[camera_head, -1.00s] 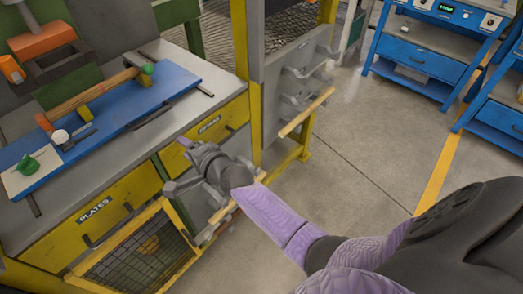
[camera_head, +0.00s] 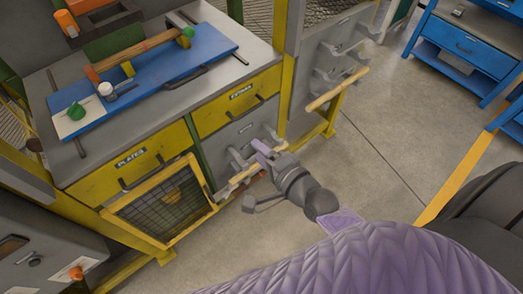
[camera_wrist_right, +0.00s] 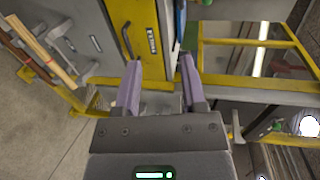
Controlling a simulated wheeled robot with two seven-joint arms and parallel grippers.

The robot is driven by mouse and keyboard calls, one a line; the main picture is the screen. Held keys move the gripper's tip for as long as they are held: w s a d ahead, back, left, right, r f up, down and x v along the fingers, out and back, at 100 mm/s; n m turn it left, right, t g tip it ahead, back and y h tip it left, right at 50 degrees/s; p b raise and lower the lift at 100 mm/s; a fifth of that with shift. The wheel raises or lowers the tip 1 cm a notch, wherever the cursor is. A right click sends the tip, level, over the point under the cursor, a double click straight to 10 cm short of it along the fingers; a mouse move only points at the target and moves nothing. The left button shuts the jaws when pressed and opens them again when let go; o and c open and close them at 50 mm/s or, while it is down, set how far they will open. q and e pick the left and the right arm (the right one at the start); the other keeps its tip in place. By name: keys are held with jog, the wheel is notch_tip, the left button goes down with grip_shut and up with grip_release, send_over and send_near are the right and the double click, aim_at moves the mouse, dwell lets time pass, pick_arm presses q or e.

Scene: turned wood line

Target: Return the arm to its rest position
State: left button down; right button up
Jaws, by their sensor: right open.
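My right gripper (camera_head: 258,163) is open and empty, in front of the bench's drawer front, with its purple arm coming in from the lower right. In the right wrist view its two purple fingers (camera_wrist_right: 160,75) stand apart with nothing between them. A wooden rod (camera_head: 238,183) lies by the grey hooks close behind the gripper; the gripper partly covers it, and I cannot tell whether they touch. My left gripper is not in view.
A workbench carries a blue board (camera_head: 215,53) with a wooden turned piece (camera_head: 140,53). Another rod (camera_head: 337,90) rests on grey hooks. A yellow mesh door (camera_head: 165,200) is below the drawers. A blue cabinet (camera_head: 465,45) stands back right. The floor (camera_head: 385,140) between is clear.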

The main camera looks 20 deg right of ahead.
jog(key=s+d+f+n+g+h, duration=0.1)
jog(key=s+f+n+g, duration=0.3)
jog(key=f, duration=0.6)
jog(key=s+d+f+n+g+h, duration=0.1)
jog(key=s+d+f+n+g, duration=0.2)
jog(key=s+f, duration=0.5)
jog(key=s+f+n+g+h, duration=0.1)
jog(key=s+f+n+g, duration=0.2)
jog(key=s, duration=0.6)
jog(key=s+f+n+g+h+b, duration=0.1)
jog(key=s+f+n+g, duration=0.3)
jog(key=s+f+n, duration=0.3)
jog(key=s+f, duration=0.2)
jog(key=s, duration=0.1)
jog(key=shift+s+a+f+n, duration=0.15)
jog(key=shift+s+f+n, duration=0.15)
jog(key=shift+n, duration=0.1)
jog(key=shift+w, duration=0.1)
